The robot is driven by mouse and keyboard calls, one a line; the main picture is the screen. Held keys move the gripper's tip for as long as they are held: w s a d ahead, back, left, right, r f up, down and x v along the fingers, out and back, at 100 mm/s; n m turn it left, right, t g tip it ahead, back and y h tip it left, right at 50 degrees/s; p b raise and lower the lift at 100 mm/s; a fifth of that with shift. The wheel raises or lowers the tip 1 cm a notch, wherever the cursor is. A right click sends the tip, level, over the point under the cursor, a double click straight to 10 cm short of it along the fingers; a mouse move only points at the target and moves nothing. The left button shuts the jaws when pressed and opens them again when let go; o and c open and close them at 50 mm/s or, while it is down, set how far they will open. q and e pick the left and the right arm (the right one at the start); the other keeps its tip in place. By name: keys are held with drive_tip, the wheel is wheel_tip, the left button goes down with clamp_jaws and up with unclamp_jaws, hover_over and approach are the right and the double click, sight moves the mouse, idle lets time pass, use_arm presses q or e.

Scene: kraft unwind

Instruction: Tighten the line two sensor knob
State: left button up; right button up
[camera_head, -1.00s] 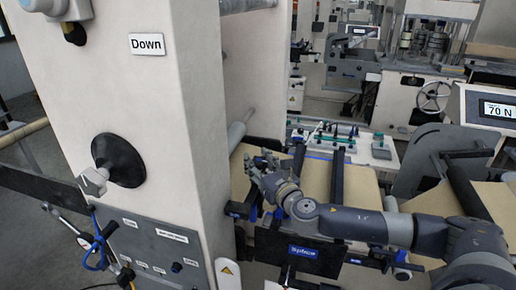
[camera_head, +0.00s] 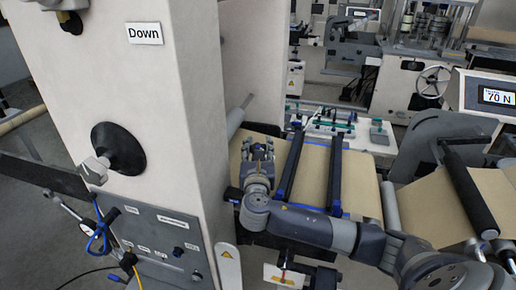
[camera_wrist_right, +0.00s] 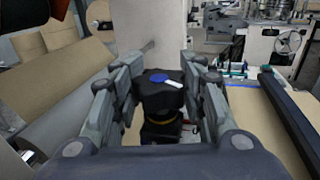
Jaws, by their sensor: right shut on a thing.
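My right gripper (camera_head: 258,150) is over the brown web near the pale machine column in the head view. In the right wrist view, its fingers (camera_wrist_right: 160,95) stand on both sides of a black knob (camera_wrist_right: 158,101) with a blue and white mark on top. The gripper is shut on this knob. A yellow ring shows below the knob. In the head view the gripper hides the knob. I cannot read a line number on it. My left gripper is not in view.
The pale column (camera_head: 150,100) with a "Down" label stands close on the left. Dark bars (camera_head: 290,165) cross the brown web (camera_head: 314,176) right of the gripper.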

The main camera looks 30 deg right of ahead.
drive_tip(key=shift+r, duration=0.4)
idle(0.4)
drive_tip(key=o, duration=1.1)
drive_tip(key=shift+s+a+f, duration=0.1)
drive_tip(key=shift+f, duration=0.1)
drive_tip(key=shift+s+a+f, duration=0.1)
drive_tip(key=shift+s+a, duration=0.1)
drive_tip(key=shift+s, duration=0.05)
drive_tip(key=v, duration=1.1)
drive_tip(key=shift+s, duration=0.2)
drive_tip(key=shift+c, duration=0.5)
